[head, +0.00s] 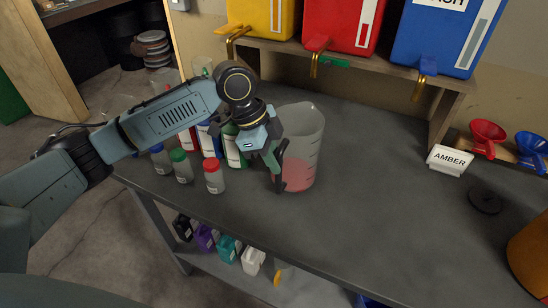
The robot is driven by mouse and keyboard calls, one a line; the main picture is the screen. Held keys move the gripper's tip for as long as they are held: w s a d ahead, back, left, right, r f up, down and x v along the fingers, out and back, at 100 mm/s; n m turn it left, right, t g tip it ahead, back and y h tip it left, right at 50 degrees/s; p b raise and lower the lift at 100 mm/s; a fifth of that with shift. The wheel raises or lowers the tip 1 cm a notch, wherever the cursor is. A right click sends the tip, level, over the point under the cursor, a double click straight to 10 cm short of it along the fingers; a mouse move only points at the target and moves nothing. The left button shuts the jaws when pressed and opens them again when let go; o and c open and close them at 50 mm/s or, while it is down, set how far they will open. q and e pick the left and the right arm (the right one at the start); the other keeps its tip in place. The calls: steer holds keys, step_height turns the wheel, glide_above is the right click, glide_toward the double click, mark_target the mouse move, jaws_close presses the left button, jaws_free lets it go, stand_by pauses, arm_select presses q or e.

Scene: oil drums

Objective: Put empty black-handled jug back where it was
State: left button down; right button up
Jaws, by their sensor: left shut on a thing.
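A clear, translucent jug (304,135) stands upright on or just above the dark workbench, near its middle. Its lower part shows a pinkish red tint; I cannot tell whether this is liquid or something else. My left gripper (278,168) is at the jug's left side, pointing down, and is shut on its dark handle, which the fingers mostly hide. My right gripper is not in view.
Small bottles with coloured caps (213,175) stand left of the jug. Yellow, red (340,22) and blue drums with taps rest on a wooden rack behind. An AMBER sign (450,159), funnels (488,138) and a black disc (485,199) are right. The bench's centre right is clear.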

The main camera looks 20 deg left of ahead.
arm_select(q)
steer(key=c, duration=1.4)
jaws_free()
steer(key=shift+f, duration=0.1)
steer(key=v, duration=1.2)
steer(key=shift+d, duration=0.1)
